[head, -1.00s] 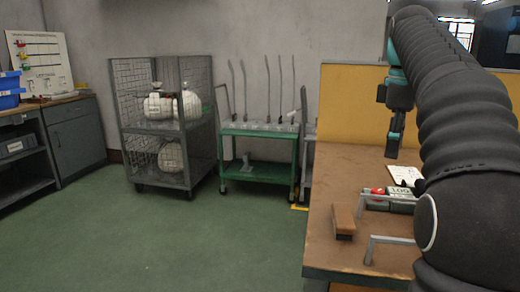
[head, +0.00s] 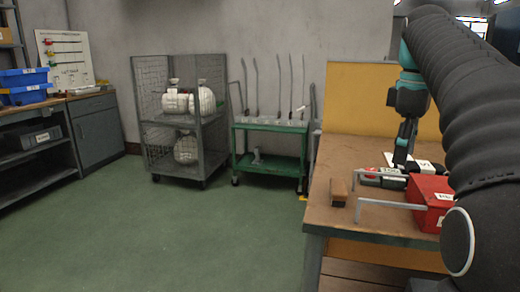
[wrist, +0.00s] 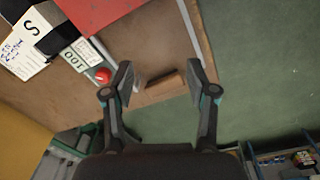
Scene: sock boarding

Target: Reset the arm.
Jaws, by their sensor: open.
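My black, ribbed arm (head: 450,90) reaches up and over the right side of the head view. My gripper (head: 402,160) hangs from its far end with the fingers pointing down over the bench. In the wrist view my gripper (wrist: 160,92) is open, with its two dark fingers spread wide and nothing held. A brown wooden block (wrist: 166,84) shows in the gap between the fingers but lies on the bench beyond them. The block also shows in the head view (head: 339,193). How high the fingertips are above the bench is hard to tell.
The brown bench (head: 325,217) holds a red box (head: 430,190), grey metal bars (head: 385,204) and a red-knobbed item labelled 100 (wrist: 75,60). A yellow panel (head: 355,100) stands behind. A green cart (head: 270,125) and wire cage (head: 180,100) stand left. The green floor is clear.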

